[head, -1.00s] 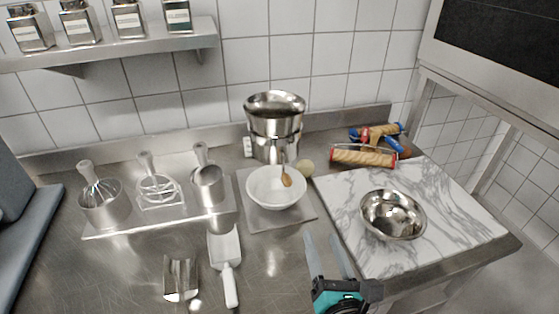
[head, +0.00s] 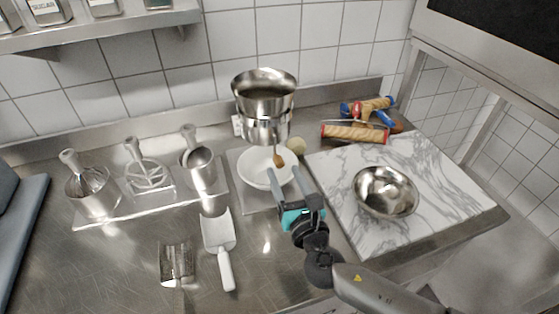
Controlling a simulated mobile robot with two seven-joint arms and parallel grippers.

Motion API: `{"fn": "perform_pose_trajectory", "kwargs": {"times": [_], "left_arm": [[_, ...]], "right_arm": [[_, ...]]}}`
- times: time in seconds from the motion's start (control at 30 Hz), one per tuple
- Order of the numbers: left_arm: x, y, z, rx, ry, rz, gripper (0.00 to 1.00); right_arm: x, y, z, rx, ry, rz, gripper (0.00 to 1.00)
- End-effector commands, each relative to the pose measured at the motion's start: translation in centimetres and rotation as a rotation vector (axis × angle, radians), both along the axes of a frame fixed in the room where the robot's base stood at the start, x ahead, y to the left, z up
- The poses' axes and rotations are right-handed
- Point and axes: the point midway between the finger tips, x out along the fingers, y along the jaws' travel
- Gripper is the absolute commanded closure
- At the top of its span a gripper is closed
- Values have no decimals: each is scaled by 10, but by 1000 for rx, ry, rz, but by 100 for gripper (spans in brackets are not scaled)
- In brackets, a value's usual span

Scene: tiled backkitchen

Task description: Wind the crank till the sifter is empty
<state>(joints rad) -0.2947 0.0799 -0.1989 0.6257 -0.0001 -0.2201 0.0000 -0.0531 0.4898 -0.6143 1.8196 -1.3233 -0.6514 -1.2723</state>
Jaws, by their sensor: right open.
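The metal sifter (head: 264,128) stands at the back of the steel counter, with a wide steel pan or hopper (head: 264,90) at its top. Its crank comes down at the front and ends in a wooden knob (head: 279,161). A white bowl (head: 256,177) sits below it, and the knob shows in front of the bowl's inside. My right gripper (head: 284,172) is open, with its two fingers pointing at the bowl and the knob. I cannot tell whether the fingers touch either one. What is inside the sifter is hidden. My left gripper is not in view.
A steel bowl (head: 385,192) stands on the marble slab (head: 440,160) at the right, with rolling pins (head: 355,133) behind it. Several steel tools (head: 92,193) stand on a tray at the left.

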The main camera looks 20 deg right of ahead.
Motion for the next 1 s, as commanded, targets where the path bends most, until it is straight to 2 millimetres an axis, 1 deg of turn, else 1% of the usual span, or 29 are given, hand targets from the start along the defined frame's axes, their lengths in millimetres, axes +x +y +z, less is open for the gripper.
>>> {"fn": "perform_pose_trajectory", "kwargs": {"times": [0.03,0.1,0.3,0.43,0.7,0.77,1.0], "left_arm": [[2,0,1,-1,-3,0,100],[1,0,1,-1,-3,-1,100],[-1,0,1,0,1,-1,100],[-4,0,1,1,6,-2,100],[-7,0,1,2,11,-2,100],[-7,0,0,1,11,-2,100],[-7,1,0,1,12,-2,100]], "right_arm": [[9,0,1,0,-2,0,43],[19,0,1,1,-1,-1,43],[39,1,0,1,0,-1,43],[44,0,0,1,1,-1,43],[45,0,-1,1,1,-1,43],[45,0,0,1,1,-1,48],[45,0,0,1,1,-1,75]]}}
